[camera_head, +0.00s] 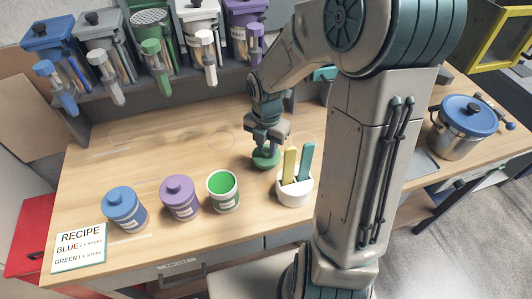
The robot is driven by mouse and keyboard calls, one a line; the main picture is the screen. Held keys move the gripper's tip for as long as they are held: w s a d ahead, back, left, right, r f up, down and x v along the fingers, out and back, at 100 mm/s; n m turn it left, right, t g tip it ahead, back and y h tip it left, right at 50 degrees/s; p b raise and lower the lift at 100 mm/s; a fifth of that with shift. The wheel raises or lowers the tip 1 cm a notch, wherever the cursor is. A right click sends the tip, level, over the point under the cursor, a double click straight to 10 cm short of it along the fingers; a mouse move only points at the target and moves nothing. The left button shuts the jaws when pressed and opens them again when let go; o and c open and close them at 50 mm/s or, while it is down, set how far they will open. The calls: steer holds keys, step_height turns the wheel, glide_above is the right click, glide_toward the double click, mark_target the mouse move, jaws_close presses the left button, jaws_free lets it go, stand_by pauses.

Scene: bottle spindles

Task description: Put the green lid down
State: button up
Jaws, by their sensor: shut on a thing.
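The green lid (265,160) is at my gripper (266,146), which is shut on it. The lid is at or just above the wooden table top; I cannot tell whether it touches. The green jar (223,191) stands open to the left and nearer the front, with green contents showing. My gripper points down, and its fingers partly hide the lid's top.
A purple lidded jar (180,198) and a blue lidded jar (125,208) stand left of the green jar. A white cup (295,192) with yellow and teal handles stands right of it. A recipe card (80,247) lies front left. The wooden table (165,150) is clear behind the jars.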

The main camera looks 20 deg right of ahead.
mark_target(267, 149)
steer(key=shift+f, duration=1.55)
steer(key=shift+f, duration=0.2)
steer(key=o, duration=1)
steer(key=shift+c, duration=0.2)
steer(key=shift+r, duration=0.1)
step_height(267, 149, up, 12)
steer(key=shift+r+p, duration=0.15)
steer(key=shift+p, duration=0.2)
